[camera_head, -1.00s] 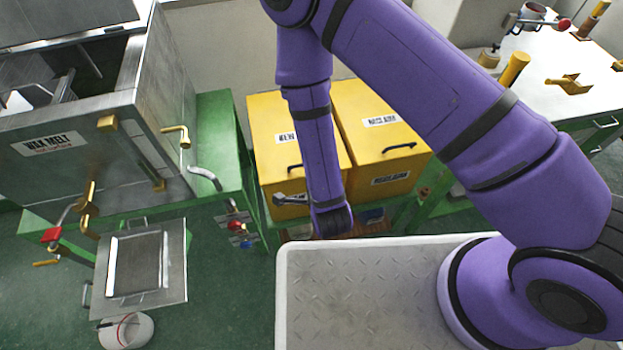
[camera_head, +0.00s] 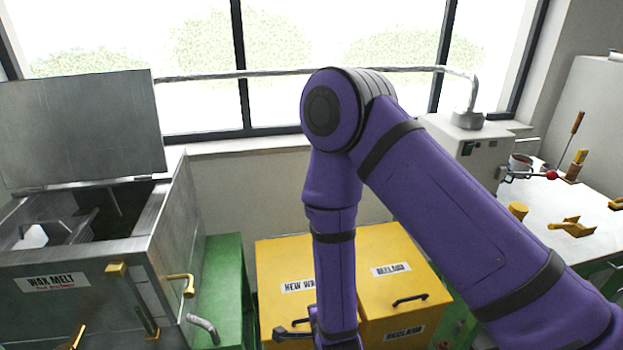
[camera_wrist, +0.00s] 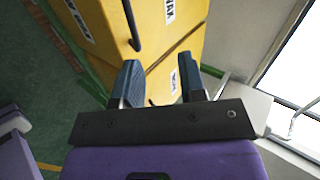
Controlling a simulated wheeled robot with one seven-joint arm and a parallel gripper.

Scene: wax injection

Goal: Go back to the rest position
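My gripper (camera_wrist: 158,85) shows in the wrist view with its two dark fingers apart and nothing between them. Beyond the fingers are the yellow bins (camera_wrist: 165,50) with black handles. In the head view my purple arm is bent, its elbow high in front of the window and its forearm hanging straight down before the yellow bins (camera_head: 405,290). The gripper itself is cut off by the lower edge of the head view.
The steel wax melt tank (camera_head: 60,262) stands at left with its lid (camera_head: 80,125) raised. A green stand (camera_head: 222,265) is beside it. A metal pipe (camera_head: 300,72) runs along the window.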

